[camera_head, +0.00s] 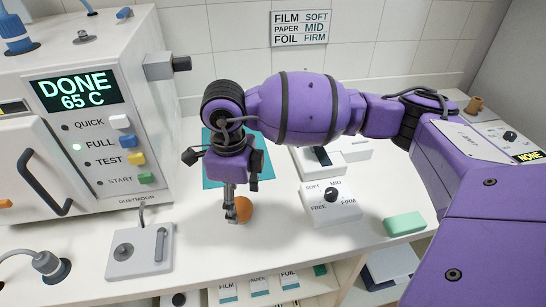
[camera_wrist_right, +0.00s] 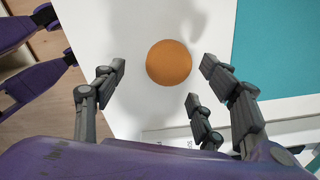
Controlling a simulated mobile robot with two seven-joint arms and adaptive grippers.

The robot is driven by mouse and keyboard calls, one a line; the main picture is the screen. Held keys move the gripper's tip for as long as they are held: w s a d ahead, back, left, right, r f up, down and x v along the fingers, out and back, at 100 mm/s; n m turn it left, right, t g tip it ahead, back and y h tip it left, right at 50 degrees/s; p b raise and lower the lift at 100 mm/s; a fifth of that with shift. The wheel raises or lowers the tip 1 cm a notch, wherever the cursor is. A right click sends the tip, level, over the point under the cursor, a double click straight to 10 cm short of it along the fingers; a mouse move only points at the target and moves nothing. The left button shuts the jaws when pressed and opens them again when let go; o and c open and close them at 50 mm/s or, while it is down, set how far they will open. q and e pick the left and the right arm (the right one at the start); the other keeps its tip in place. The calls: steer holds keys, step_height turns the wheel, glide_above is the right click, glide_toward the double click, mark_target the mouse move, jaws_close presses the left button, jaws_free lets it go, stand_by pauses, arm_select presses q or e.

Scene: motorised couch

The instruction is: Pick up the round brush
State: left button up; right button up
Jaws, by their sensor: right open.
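A round orange-brown thing (camera_head: 244,209) stands on the white counter in front of the teal mat. It is the only round thing near my gripper and appears to be the round brush, but no bristles show. My right gripper (camera_head: 232,213) points down over it and partly hides it in the head view. In the right wrist view the round top (camera_wrist_right: 168,63) lies between the spread fingers of the right gripper (camera_wrist_right: 163,68), with gaps on both sides. The gripper is open and empty. My left gripper is not seen in the head view.
A white machine (camera_head: 80,110) reading "DONE 65 C" stands at the left. A small lever plate (camera_head: 140,250) lies before it. A knob box (camera_head: 331,204) and a green block (camera_head: 404,224) sit right of the gripper. The teal mat (camera_head: 212,172) lies behind. The counter's front edge is close.

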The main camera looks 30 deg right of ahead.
mark_target(239, 206)
steer(key=shift+w+d+f, duration=0.1)
steer(key=shift+w+f, duration=0.15)
steer(key=shift+f, duration=1.05)
steer(key=shift+w+d+f, duration=0.1)
steer(key=shift+w+f, duration=0.1)
steer(key=shift+f, duration=1.05)
steer(key=shift+a, duration=0.1)
steer(key=c, duration=1.2)
steer(key=shift+r, duration=0.15)
steer(key=shift+r, duration=0.55)
steer(key=s+a+r, duration=0.6)
steer(key=s+r, duration=0.5)
steer(key=s, duration=0.1)
steer(key=shift+s+r, duration=0.3)
steer(key=shift+r, duration=0.05)
